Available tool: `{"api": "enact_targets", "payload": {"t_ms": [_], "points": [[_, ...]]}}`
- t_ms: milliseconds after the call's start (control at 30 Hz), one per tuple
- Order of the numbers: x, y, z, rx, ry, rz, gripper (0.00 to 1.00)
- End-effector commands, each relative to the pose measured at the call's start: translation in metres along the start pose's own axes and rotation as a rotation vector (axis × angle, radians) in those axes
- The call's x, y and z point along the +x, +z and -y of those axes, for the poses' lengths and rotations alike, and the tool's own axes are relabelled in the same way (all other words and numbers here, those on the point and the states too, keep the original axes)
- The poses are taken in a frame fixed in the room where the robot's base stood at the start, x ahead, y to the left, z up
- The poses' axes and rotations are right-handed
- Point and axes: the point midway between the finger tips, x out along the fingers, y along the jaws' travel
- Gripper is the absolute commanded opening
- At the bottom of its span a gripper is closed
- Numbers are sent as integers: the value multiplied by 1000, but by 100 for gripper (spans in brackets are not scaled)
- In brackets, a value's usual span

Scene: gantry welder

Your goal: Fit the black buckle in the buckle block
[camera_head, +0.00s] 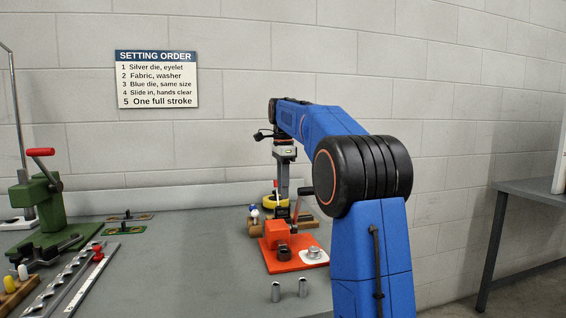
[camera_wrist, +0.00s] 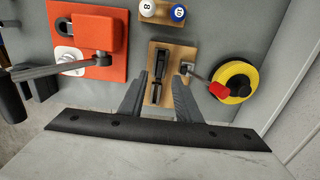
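In the wrist view, a small wooden block (camera_wrist: 154,92) lies below my gripper (camera_wrist: 160,77). A long black piece (camera_wrist: 161,62) sits on this block; it may be the black buckle, but I cannot tell how it is seated. My two dark fingers stand apart on either side of the block's middle, with a visible gap between their tips. The tips seem to hold nothing. In the head view, my gripper (camera_head: 283,186) points down over the back of the bench, and its tips are partly hidden by things near them.
A yellow roll (camera_wrist: 234,82) and a red-tipped tool (camera_wrist: 220,90) are close on the right. An orange press (camera_wrist: 97,35) with a grey lever is at left. A ball rack (camera_wrist: 162,15) lies beyond. In the head view, a green press (camera_head: 46,205) stands far left.

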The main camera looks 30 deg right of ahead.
Motion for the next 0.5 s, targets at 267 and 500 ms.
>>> {"api": "enact_targets", "payload": {"t_ms": [267, 500], "points": [[-55, 0, 1, 0, -2, 0, 30], [-88, 0, 1, 0, -2, 0, 30]]}}
